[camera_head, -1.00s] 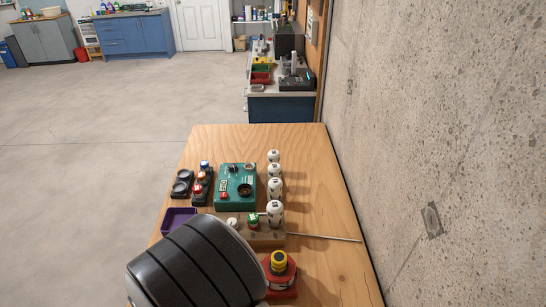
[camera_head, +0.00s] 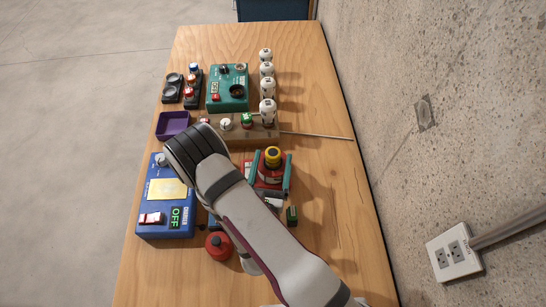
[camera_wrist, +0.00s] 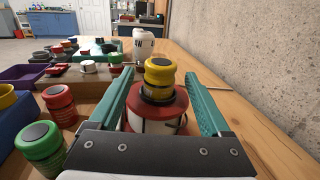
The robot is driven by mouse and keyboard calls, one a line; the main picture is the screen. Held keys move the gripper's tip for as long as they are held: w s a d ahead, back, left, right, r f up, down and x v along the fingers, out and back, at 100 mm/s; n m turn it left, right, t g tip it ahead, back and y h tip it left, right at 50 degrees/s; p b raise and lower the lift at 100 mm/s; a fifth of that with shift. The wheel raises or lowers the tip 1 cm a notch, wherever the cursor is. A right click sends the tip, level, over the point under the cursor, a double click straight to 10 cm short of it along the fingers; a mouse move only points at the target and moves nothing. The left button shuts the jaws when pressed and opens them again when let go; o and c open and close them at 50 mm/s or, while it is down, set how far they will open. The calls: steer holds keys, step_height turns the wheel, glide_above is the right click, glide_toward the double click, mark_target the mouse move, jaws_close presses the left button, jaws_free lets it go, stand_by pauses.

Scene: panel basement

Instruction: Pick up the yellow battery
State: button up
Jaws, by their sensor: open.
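The yellow battery (camera_head: 273,154) is a short yellow cylinder with a dark top. It stands upright on a red base (camera_head: 264,181). The wrist view shows the battery (camera_wrist: 159,75) and the red-and-white base (camera_wrist: 158,116) under it, with a dark ring where they meet. My gripper (camera_head: 271,166) has teal fingers, one on each side of the battery and base. In the wrist view, my gripper (camera_wrist: 160,85) is open, with gaps between both fingers and the battery. Nothing is held.
A wooden block (camera_head: 262,130) with small cylinders and a thin rod lies just beyond. White cylinders (camera_head: 267,88), a green device (camera_head: 227,90) and a purple tray (camera_head: 172,124) stand farther back. A blue device (camera_head: 166,215) is left. The table's right side is mostly clear.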

mark_target(275, 147)
steer(key=x, duration=0.4)
steer(key=shift+w+r, duration=0.1)
steer(key=shift+w, duration=0.2)
jaws_close()
